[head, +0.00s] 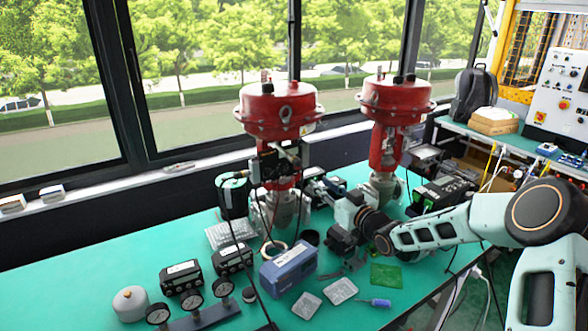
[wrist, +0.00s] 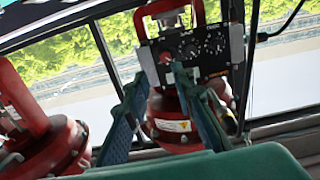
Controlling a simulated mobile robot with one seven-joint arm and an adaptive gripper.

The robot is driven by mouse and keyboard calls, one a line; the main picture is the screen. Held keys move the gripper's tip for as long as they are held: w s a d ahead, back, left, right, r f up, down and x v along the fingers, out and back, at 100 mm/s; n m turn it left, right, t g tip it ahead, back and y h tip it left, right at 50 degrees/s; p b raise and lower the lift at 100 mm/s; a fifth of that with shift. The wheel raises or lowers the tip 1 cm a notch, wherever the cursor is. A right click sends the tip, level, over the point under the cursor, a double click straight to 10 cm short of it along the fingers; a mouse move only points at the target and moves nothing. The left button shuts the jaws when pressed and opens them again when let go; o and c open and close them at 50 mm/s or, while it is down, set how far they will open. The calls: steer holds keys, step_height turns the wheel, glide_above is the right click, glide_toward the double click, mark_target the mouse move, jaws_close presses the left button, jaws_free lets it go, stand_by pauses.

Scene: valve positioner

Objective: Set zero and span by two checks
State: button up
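Two red valve actuators stand on the bench in the head view, a left one (head: 280,108) and a right one (head: 396,98). A dark positioner (head: 268,168) is mounted on the left valve below its red head. In the wrist view a dark panel (wrist: 205,48) with several small dials and a red round part (wrist: 168,57) lies ahead of the fingers. My gripper (head: 312,188) reaches in from the right, close to the left valve. Its two blue-green fingers (wrist: 160,84) are apart with nothing seen held between them. Contact with the panel cannot be told.
Black instrument boxes (head: 180,276), a row of gauges (head: 192,299), a grey round vessel (head: 130,303) and a blue case (head: 289,268) stand on the green bench (head: 90,268). Clear trays, a green board (head: 386,275) and a blue-handled tool (head: 375,303) lie in front. Dark cables hang by the left valve.

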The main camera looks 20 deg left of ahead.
steer(key=x, duration=0.3)
steer(key=p+x, duration=0.1)
steer(key=x, duration=0.3)
steer(key=p+x, duration=0.1)
steer(key=x, duration=0.3)
steer(key=shift+s+a+r, duration=0.25)
steer(key=shift+a+r, duration=0.1)
steer(key=shift+r, duration=0.05)
steer(key=shift+c, duration=0.6)
jaws_close()
